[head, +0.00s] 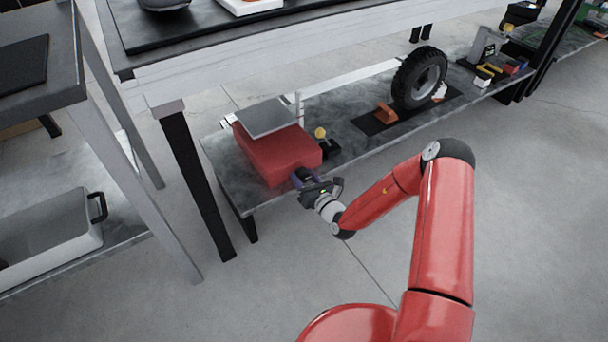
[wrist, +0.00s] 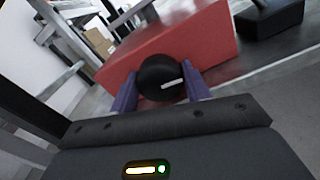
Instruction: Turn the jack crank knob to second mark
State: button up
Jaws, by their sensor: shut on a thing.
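The jack is a red box-like body (head: 275,153) with a grey plate (head: 267,118) above it, standing on the low shelf. A round black knob (wrist: 162,78) with one white mark is on the jack's red front face (wrist: 190,45) in the wrist view. My gripper (head: 305,178) is at the lower right corner of the red body in the head view. In the wrist view its purple fingers (wrist: 160,92) are on either side of the knob, shut on it. The white mark lies nearly level, right of the knob's middle. No other mark can be made out.
A black block with a yellow knob (head: 321,133) stands right of the jack. A black tire (head: 420,77) stands farther along the shelf (head: 350,120). The table edge (head: 290,38) runs above the shelf. Open floor (head: 530,200) lies at the right.

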jog(key=m+p, duration=0.2)
jog(key=m, duration=0.2)
jog(key=shift+r+m, duration=0.1)
jog(key=shift+m, duration=0.2)
jog(key=shift+m+p, duration=1.05)
jog(key=shift+m, duration=0.95)
jog(key=shift+f, duration=0.2)
jog(key=o, duration=1)
jog(key=shift+d, duration=0.1)
